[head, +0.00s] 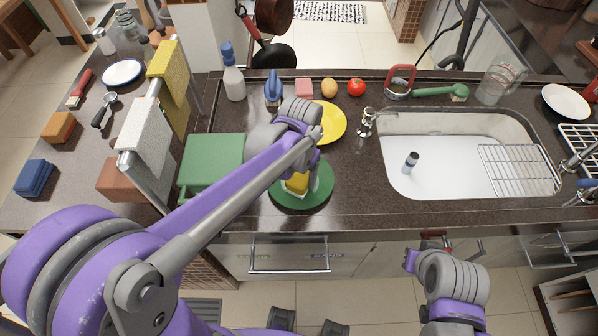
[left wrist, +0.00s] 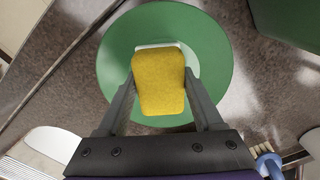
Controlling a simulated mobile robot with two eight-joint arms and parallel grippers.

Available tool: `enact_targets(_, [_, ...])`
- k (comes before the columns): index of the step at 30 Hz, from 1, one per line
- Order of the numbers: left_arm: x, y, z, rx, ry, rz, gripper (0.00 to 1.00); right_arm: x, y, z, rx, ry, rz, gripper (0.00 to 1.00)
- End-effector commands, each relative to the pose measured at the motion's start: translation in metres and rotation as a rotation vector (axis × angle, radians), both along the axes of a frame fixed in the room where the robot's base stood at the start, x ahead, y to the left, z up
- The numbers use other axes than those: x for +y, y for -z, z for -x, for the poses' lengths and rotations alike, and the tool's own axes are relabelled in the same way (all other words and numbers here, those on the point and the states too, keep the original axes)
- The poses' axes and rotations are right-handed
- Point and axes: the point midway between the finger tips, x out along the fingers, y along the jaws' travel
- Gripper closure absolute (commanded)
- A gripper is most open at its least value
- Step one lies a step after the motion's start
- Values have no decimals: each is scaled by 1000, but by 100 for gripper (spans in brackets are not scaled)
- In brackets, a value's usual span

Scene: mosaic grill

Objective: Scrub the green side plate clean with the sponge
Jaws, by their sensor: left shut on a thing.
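The green side plate (head: 320,192) lies on the dark counter near its front edge, left of the sink. The left wrist view shows the plate (left wrist: 115,60) from above as a wide green rim. My left gripper (left wrist: 160,88) is shut on the yellow sponge (left wrist: 158,90), with one finger on each side. In the head view the sponge (head: 296,184) is over the plate, partly hidden by my arm. A pale edge shows at its far side; I cannot tell whether it touches the plate. My right arm is at the lower right, below the counter; its fingers do not show clearly.
A yellow plate (head: 331,122) lies just behind the green plate. A green box (head: 212,160) stands to its left.

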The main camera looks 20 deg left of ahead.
Motion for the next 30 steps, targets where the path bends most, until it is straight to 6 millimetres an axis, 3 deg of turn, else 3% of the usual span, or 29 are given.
enact_targets(11, [3,-2,-25,-1,0,0,77,0,0,0,0,0,0,100])
enact_targets(24, [10,2,2,-1,0,0,77,0,4,1,3,0,0,100])
enact_targets(30, [11,1,-2,0,-1,0,77,0,4,1,3,0,0,100])
